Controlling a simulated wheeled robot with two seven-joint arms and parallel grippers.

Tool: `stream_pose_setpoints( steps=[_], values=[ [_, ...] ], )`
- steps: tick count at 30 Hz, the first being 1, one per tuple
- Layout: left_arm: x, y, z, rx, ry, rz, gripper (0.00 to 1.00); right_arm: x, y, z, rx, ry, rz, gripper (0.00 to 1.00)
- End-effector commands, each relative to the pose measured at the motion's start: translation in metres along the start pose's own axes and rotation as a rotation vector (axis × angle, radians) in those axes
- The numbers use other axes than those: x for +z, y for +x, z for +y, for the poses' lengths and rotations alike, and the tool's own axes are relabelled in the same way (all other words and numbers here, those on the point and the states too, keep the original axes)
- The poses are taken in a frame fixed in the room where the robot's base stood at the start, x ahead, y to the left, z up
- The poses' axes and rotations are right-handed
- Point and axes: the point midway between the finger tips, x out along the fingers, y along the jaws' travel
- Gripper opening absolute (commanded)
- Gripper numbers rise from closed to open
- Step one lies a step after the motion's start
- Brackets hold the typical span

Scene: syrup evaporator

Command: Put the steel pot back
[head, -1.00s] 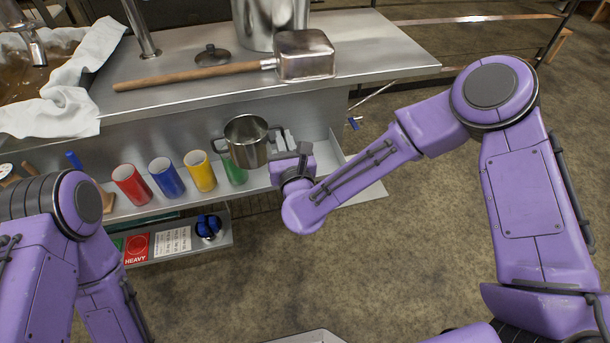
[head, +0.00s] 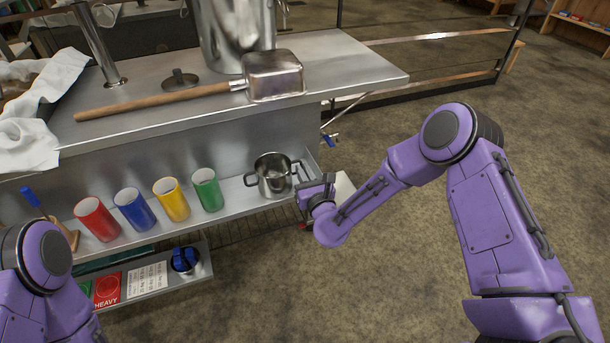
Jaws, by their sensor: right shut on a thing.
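The steel pot (head: 268,186) is a small two-handled pot, upright at the right end of the lower steel shelf (head: 236,207), just right of the green cup (head: 207,191). Its open top faces me, and its base looks to be on or just above the shelf. My right gripper (head: 301,190) is at the pot's right side, shut on its right handle; the fingertips are partly hidden by the gripper body. My left arm shows at the lower left, but its gripper is out of view.
Red (head: 97,221), blue (head: 134,211) and yellow (head: 171,200) cups stand left of the green one. Above, the counter (head: 345,68) holds a long-handled steel dipper (head: 273,76), a lid (head: 180,80) and a tall pot (head: 232,30). A lower shelf carries signs (head: 107,290).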

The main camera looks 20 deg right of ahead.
Motion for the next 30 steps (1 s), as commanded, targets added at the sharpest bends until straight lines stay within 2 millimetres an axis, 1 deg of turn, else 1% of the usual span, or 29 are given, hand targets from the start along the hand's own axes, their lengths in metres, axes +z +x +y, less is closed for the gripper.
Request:
stream_pose_setpoints(
  steps=[4,7,9,10,17,20,23,30],
  values=[
    [-0.001,-0.001,0.0,0.0,0.0,0.0,0.49,0.002,0.0,0.0,-0.001,-0.001,0.0,0.0],
    [0.001,0.002,0.0,0.0,0.0,0.0,0.49,-0.002,0.0,0.0,-0.001,0.0,0.0,0.0],
    [0.001,0.001,0.0,0.0,0.0,0.0,0.49,-0.001,0.0,0.0,-0.001,-0.001,0.001,0.26],
    [0.0,0.001,0.0,0.0,0.0,0.0,0.49,-0.001,0.0,0.0,-0.001,-0.002,0.001,0.35],
    [0.0,0.001,0.0,0.0,0.0,0.0,0.49,-0.001,0.0,0.0,-0.001,-0.001,0.001,0.35],
    [-0.002,-0.003,0.0,0.0,0.0,0.0,0.49,0.004,0.0,0.0,0.0,-0.002,0.001,0.35],
    [-0.002,-0.005,0.0,0.0,0.0,0.0,0.49,0.002,-0.014,0.0,-0.001,-0.001,0.004,0.35],
    [-0.005,-0.012,-0.001,0.0,0.0,0.0,0.49,0.003,-0.077,0.001,0.0,0.0,0.006,0.35]
  ],
)
